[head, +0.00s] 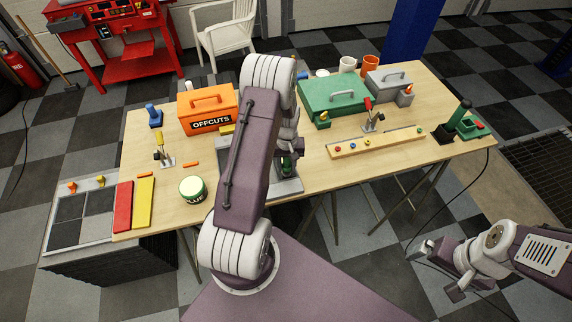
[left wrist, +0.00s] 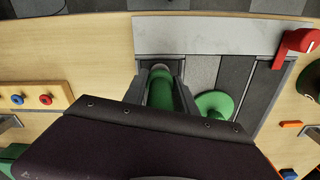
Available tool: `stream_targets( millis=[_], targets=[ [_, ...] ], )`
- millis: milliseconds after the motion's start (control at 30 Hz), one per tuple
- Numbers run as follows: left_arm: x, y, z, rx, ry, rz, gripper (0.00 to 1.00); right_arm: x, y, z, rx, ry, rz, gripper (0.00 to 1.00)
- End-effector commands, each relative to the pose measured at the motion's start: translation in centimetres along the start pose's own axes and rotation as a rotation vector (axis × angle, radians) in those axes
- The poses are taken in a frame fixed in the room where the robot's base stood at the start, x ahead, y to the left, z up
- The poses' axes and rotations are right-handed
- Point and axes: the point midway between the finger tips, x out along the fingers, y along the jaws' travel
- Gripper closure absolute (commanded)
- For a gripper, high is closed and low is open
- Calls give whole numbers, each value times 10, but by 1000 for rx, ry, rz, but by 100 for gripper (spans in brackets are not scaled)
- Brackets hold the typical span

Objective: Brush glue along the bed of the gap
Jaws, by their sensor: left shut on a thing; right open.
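In the head view my left gripper (head: 287,158) is over the grey board (head: 289,187), mostly behind my left arm. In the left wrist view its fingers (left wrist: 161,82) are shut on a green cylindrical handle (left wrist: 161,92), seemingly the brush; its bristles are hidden. I cannot tell whether the brush touches the gap's bed. A glue pot (head: 193,189) with a green rim stands left of the board. My right gripper (head: 447,270) is open and empty, off the table.
A green disc-shaped thing (left wrist: 215,104) and a red clamp-like part (left wrist: 297,46) are on the board. The orange offcuts box (head: 207,107), green toolbox (head: 335,97) and a wooden rail with coloured knobs (head: 375,143) stand around it. Red and yellow bars (head: 143,203) lie at left.

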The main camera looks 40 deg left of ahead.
Motion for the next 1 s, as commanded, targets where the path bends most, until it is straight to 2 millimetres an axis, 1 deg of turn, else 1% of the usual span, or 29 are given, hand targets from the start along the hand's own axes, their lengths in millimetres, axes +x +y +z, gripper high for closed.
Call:
stream_targets(
  millis=[33,67,600,767,1000],
  targets=[
    [-16,1,-2,1,5,1,100,-10,0,-1,0,1,0,0],
    [-24,1,-1,1,4,1,100,-12,0,-2,0,1,0,0],
    [-72,4,-3,6,2,1,100,-50,-1,-6,0,1,0,0],
    [-81,4,-3,7,3,1,100,-57,-1,-6,0,1,0,0],
    [-80,5,-3,8,3,1,100,-56,-1,-6,0,1,0,0]
  ],
)
